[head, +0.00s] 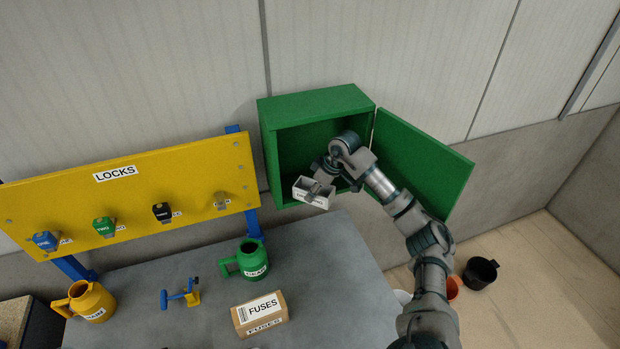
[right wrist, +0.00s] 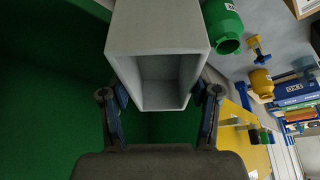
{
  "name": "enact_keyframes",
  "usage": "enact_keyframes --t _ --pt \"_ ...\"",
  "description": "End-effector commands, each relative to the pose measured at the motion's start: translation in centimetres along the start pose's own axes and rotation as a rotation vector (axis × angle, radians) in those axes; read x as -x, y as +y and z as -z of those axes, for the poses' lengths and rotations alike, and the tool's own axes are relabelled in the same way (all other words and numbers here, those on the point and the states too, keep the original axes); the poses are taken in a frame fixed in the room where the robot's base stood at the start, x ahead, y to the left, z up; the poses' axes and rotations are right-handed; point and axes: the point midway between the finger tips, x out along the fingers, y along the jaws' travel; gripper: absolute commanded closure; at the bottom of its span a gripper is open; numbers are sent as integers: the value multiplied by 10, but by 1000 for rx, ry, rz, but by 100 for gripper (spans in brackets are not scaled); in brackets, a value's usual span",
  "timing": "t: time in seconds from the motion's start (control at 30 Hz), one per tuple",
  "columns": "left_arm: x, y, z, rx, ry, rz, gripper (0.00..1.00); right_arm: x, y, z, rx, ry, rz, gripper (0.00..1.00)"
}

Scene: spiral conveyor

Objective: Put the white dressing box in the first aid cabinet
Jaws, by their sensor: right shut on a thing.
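The white dressing box (head: 309,194) is at the front opening of the green first aid cabinet (head: 314,104), whose door (head: 420,165) stands open to the right. My right gripper (head: 318,188) is shut on the box, and the arm reaches in front of the opening from the right. In the right wrist view the white box (right wrist: 158,38) sits between the two fingers of the gripper (right wrist: 160,98), with a hollow side facing the camera. Green cabinet surfaces (right wrist: 45,90) lie to the left and below. Whether the box touches the cabinet floor cannot be told. My left gripper is not in view.
A yellow LOCKS board (head: 150,190) with several padlocks stands left of the cabinet. On the grey table (head: 345,290) are a green mug (head: 246,260), a FUSES box (head: 260,313), a yellow mug (head: 88,301) and a blue-yellow valve (head: 181,294). A black bucket (head: 480,272) stands on the floor.

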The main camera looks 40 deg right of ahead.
Motion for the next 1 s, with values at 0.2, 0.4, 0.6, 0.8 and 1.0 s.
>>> enact_keyframes --t 0.2,0.4,0.6,0.8,1.0 --pt "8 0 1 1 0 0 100 -4 15 12 -1 1 2 73" --pt "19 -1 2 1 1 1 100 -12 36 32 -2 1 4 73" --pt "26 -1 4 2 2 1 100 -20 37 29 2 -2 1 73" --pt "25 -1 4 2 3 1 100 -21 36 29 2 -2 1 73" --pt "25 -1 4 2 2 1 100 -22 36 29 2 -3 1 13"
